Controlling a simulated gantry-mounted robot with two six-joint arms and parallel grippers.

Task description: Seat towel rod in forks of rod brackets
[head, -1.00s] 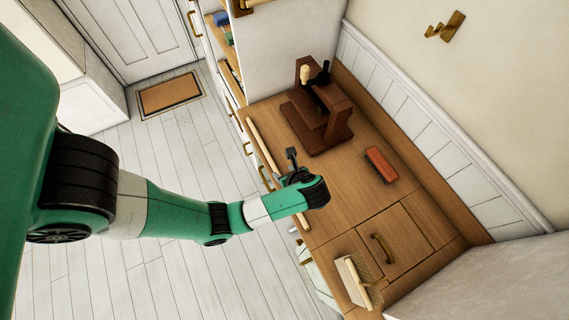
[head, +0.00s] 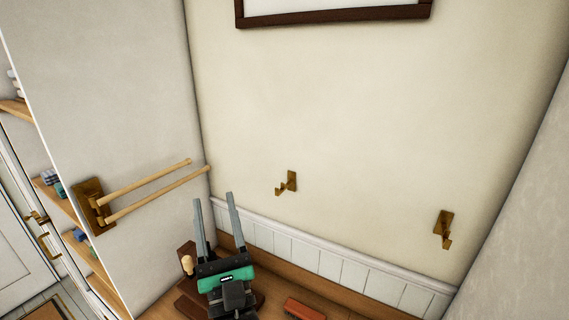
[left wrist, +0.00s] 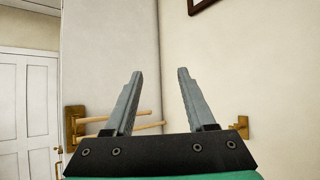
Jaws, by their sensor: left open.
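Two brass rod brackets with small upturned forks are fixed to the cream back wall: a left one (head: 289,183) and a right one (head: 444,229). Both forks look empty. One brass bracket (left wrist: 241,127) also shows at the right in the left wrist view. My left gripper (head: 213,197) is open and empty, its grey fingers pointing up, left of the left bracket in the picture. The fingers also show spread in the left wrist view (left wrist: 160,72). No loose towel rod shows now; the counter's front edge is out of view. My right gripper is not in view.
A brass wall mount (head: 93,207) with two wooden bars (head: 150,180) juts from the left side wall. A dark wooden stand (head: 187,291) and a red-brown block (head: 304,309) are on the counter below. A dark frame (head: 333,16) hangs above. The wall between the brackets is clear.

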